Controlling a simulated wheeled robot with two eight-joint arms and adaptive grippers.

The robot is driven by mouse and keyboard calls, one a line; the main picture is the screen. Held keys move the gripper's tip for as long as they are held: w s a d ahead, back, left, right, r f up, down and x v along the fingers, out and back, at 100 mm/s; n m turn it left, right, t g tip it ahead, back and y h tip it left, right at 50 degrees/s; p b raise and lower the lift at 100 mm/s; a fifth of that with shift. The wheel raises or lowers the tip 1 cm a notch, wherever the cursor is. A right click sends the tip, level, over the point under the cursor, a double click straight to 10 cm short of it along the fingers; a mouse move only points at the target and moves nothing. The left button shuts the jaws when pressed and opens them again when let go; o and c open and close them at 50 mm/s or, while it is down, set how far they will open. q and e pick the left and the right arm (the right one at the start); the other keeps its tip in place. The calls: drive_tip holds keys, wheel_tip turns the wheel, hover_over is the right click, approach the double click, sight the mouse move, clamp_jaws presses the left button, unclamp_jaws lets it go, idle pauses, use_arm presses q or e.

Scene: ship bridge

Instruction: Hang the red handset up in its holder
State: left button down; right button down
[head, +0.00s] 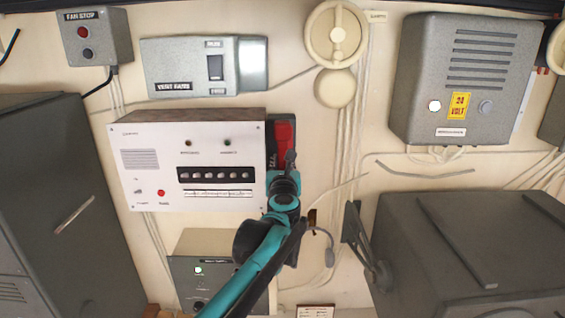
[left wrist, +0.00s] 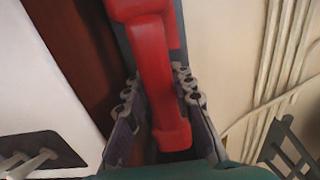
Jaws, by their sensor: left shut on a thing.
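The red handset (head: 283,138) is upright at the right side of the white panel box, in front of a dark holder (head: 274,120). My left gripper (head: 290,163) covers the handset's lower part in the head view. In the left wrist view the handset (left wrist: 153,75) runs down between the two fingers of my left gripper (left wrist: 158,112), which is shut on its lower part. A grey strip of the holder (left wrist: 185,45) shows behind the handset. I cannot tell whether the handset is seated in the holder or just in front of it. My right gripper is out of view.
The white panel box (head: 150,150) stands close left of the handset. A grey box (head: 190,245) is below it. Cables (head: 352,140) run down the wall to the right. A dark bracket (head: 362,250) and a large grey cabinet (head: 470,240) stand at lower right.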

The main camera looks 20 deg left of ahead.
use_arm(q)
drive_tip(key=shift+f+b, duration=1.45)
drive_tip(key=shift+f, duration=0.5)
idle(3.5)
drive_tip(key=c, duration=1.2)
unclamp_jaws()
drive_tip(key=shift+s+d, duration=0.2)
drive_tip(key=shift+s, duration=0.25)
drive_tip(key=v, duration=1.1)
